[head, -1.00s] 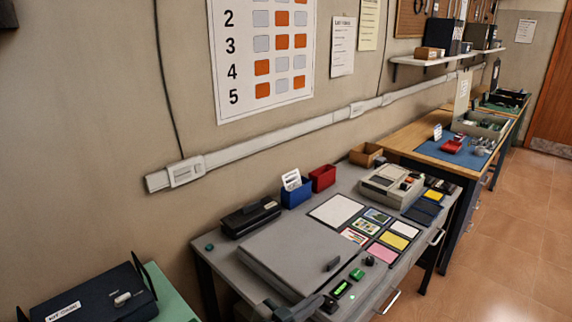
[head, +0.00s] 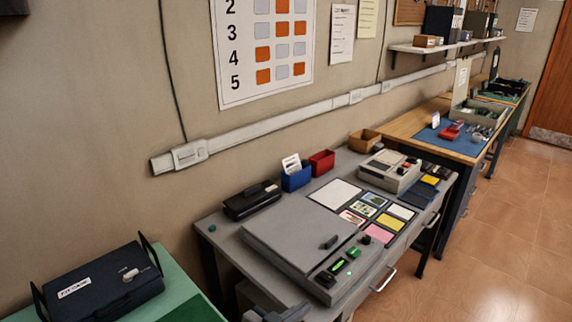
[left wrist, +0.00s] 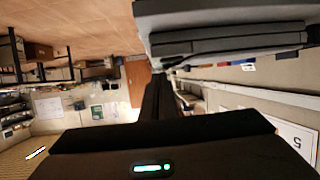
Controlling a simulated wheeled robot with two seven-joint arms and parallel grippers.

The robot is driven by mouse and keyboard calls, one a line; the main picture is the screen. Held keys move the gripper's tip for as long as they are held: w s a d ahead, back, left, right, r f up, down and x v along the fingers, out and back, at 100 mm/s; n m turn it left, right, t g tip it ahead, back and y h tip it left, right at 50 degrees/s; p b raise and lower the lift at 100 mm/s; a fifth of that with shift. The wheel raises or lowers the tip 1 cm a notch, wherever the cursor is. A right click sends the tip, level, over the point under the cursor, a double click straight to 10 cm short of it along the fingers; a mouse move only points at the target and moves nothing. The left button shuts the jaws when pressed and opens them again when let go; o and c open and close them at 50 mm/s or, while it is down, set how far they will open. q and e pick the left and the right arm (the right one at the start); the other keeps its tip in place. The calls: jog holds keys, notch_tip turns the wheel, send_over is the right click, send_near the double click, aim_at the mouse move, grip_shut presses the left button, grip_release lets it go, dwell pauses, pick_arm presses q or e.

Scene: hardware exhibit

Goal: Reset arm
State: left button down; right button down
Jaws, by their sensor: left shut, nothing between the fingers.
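My left gripper (head: 277,313) shows at the bottom edge of the head view, dark grey and partly cut off. It is shut and empty, in front of the grey desk's near left edge. The left wrist view is turned upside down, with a dark body part of mine bearing a green light across its bottom. My right gripper is not in view.
The grey desk (head: 222,236) bears a flat grey box (head: 290,226), a lit green button (head: 353,253), coloured cards, a blue bin (head: 297,180) and a red bin (head: 322,162). A dark case (head: 100,288) stands on a green table at left. Floor at right is clear.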

pick_arm(q)
jog(key=s+a+f+n+g+y, duration=0.2)
jog(key=s+a+f+y, duration=0.15)
jog(key=s+a, duration=0.65)
jog(key=s+a+f+n+g+y, duration=0.2)
jog(key=s+a+f+g, duration=0.15)
jog(key=s+a, duration=0.55)
jog(key=s+a+f+n+g+y, duration=0.3)
jog(key=s+a, duration=0.4)
jog(key=s, duration=0.6)
notch_tip(320, 180, down, 29)
jog(key=m+b, duration=0.1)
jog(key=s+a+f+g+b, duration=0.1)
jog(key=s+a+f, duration=0.2)
jog(key=s+f, duration=1.6)
jog(key=shift+f+b, duration=0.35)
jog(key=shift+f, duration=0.6)
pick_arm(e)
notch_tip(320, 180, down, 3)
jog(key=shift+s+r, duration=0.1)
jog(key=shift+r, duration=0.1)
pick_arm(q)
jog(key=shift+s+y, duration=0.1)
jog(key=shift+y, duration=0.15)
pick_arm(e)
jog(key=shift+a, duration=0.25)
pick_arm(q)
jog(key=shift+m, duration=0.3)
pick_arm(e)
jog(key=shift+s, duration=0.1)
